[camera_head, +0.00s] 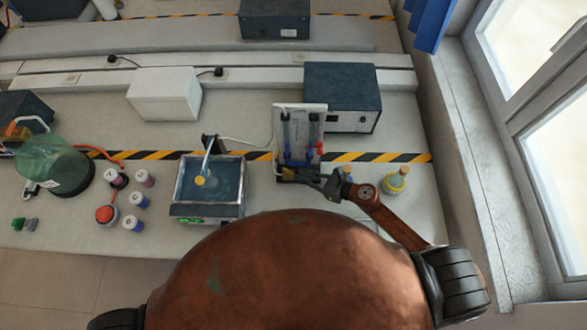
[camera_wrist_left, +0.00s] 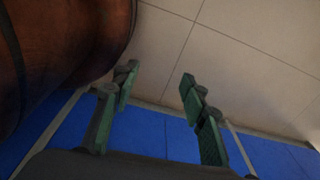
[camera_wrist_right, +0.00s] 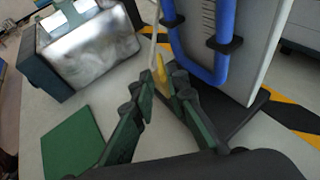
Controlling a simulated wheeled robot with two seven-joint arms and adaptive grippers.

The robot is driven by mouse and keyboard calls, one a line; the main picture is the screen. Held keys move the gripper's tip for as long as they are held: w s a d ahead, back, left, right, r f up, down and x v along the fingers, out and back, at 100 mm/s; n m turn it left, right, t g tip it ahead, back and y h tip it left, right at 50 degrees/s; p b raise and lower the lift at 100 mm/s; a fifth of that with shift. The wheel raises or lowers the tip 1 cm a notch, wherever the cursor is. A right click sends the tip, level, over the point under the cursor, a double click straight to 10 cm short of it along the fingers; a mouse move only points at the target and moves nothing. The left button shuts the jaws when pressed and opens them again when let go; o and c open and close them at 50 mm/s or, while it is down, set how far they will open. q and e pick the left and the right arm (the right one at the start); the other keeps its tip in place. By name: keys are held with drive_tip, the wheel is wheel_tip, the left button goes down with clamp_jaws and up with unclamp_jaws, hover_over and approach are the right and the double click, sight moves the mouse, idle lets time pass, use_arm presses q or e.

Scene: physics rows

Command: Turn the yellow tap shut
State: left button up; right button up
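The yellow tap (camera_wrist_right: 161,72) shows in the right wrist view as a narrow upright yellow piece at the foot of a white panel with a blue U-shaped tube. In the head view a yellow patch (camera_head: 287,174) shows at the panel's base, partly covered by my gripper. My right gripper (camera_head: 303,175) reaches in from the right at that base. In the right wrist view its fingertips (camera_wrist_right: 161,82) are close together, with the tap between or just beyond them; I cannot tell whether they grip it. My left gripper (camera_wrist_left: 158,80) is open and empty, away from the bench.
The white panel (camera_head: 315,118) stands upright before a dark blue box (camera_head: 342,92). Several small jars and a green vessel (camera_head: 53,165) stand at left. A window is at far right.

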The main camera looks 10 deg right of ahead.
sight(288, 172)
drive_tip(key=x, duration=0.3)
drive_tip(key=shift+d, duration=0.1)
drive_tip(key=shift+x, duration=0.8)
clamp_jaws()
use_arm(q)
drive_tip(key=shift+w+a+r, duration=0.1)
drive_tip(key=shift+w+r, duration=0.2)
drive_tip(key=shift+w, duration=0.25)
